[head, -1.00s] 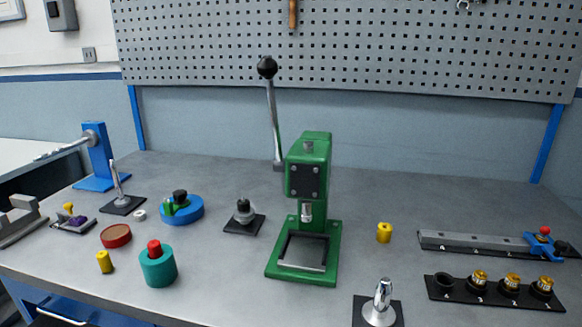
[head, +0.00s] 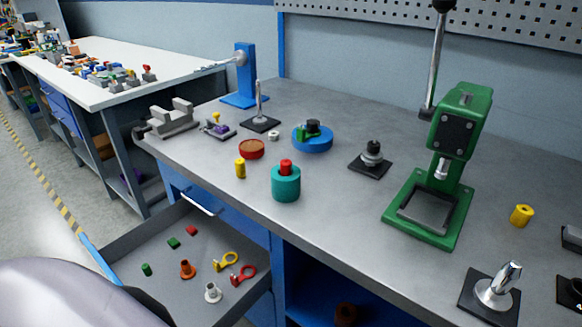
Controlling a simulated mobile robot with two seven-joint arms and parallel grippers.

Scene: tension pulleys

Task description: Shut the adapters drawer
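An open drawer (head: 128,250) is pulled out from the blue cabinet under the workbench, at the lower left of the head view. I take it for the adapters drawer; no label is readable. Its grey floor holds small parts: a green cylinder, green and red blocks, an orange flanged piece (head: 187,269), a white flanged piece (head: 213,292), and a yellow and a red ring-ended piece. The blue edge of its front (head: 100,259) shows at the left. A pale rounded shape, likely part of my own body, hides its near-left part. Neither gripper is in view.
Above it is a shut blue drawer (head: 228,222) with a silver handle (head: 198,203). An open blue shelf (head: 320,283) lies to the right. The bench (head: 330,215) carries a green press (head: 452,150) and several fixtures. Free floor (head: 28,195) lies left of the drawer.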

